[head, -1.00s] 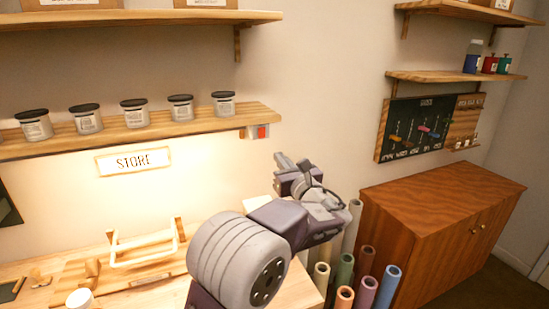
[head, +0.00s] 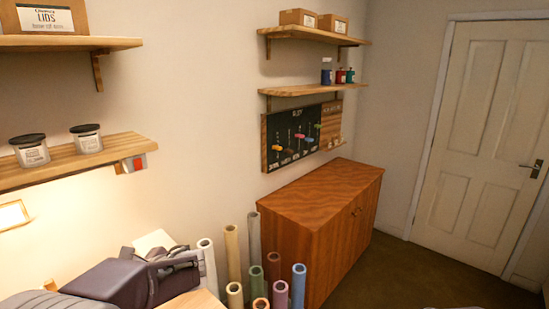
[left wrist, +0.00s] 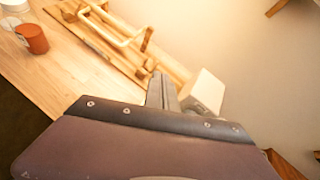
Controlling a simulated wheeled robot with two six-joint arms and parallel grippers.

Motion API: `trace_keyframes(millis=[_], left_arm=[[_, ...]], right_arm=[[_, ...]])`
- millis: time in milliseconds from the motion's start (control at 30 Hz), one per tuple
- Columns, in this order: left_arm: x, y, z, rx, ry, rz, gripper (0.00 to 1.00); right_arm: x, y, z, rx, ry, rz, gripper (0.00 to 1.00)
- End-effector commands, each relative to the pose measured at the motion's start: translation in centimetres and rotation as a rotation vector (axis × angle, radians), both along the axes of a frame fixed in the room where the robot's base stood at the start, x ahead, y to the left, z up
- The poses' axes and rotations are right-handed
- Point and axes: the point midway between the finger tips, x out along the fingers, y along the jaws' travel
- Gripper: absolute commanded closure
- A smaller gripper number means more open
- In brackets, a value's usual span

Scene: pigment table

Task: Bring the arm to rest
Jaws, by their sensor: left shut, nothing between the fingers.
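My left arm enters the head view at the lower left, low over the right end of the worktable. Its gripper (head: 178,265) is partly hidden by its own wrist. In the left wrist view the fingers (left wrist: 161,92) are shut together with nothing between them. A pale block (left wrist: 205,92) is just right of the fingers there; whether they touch it I cannot tell. It also shows behind the gripper in the head view (head: 153,242). My right gripper is not in view.
Several paper rolls (head: 232,252) stand right of the table, beside a wooden cabinet (head: 325,215). A shelf with jars (head: 110,150) hangs above the arm. A wooden frame (left wrist: 125,38) and red-brown jar (left wrist: 32,38) are on the worktable (left wrist: 75,75). Floor before the door (head: 475,150) is clear.

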Motion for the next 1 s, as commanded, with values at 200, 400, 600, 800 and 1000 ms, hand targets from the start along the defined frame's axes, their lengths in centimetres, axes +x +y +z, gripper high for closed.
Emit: trace_keyframes(millis=[200, 400, 600, 800, 1000], left_arm=[[-11.9, -8.2, -13.8, -0.700, -0.154, 0.610, 1.00], [-15.5, -17.0, -18.4, -1.081, -0.452, 1.312, 1.00], [-13.8, -18.2, -18.4, -1.160, -0.627, 1.535, 1.00], [-13.8, -18.2, -18.4, -1.159, -0.627, 1.535, 1.00], [-13.8, -18.2, -18.4, -1.159, -0.627, 1.535, 1.00]], right_arm=[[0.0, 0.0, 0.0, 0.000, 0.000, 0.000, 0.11], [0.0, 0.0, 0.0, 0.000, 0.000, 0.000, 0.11], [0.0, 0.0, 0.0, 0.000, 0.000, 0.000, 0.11], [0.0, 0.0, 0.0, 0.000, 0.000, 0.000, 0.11], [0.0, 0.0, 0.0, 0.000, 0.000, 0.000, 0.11]])
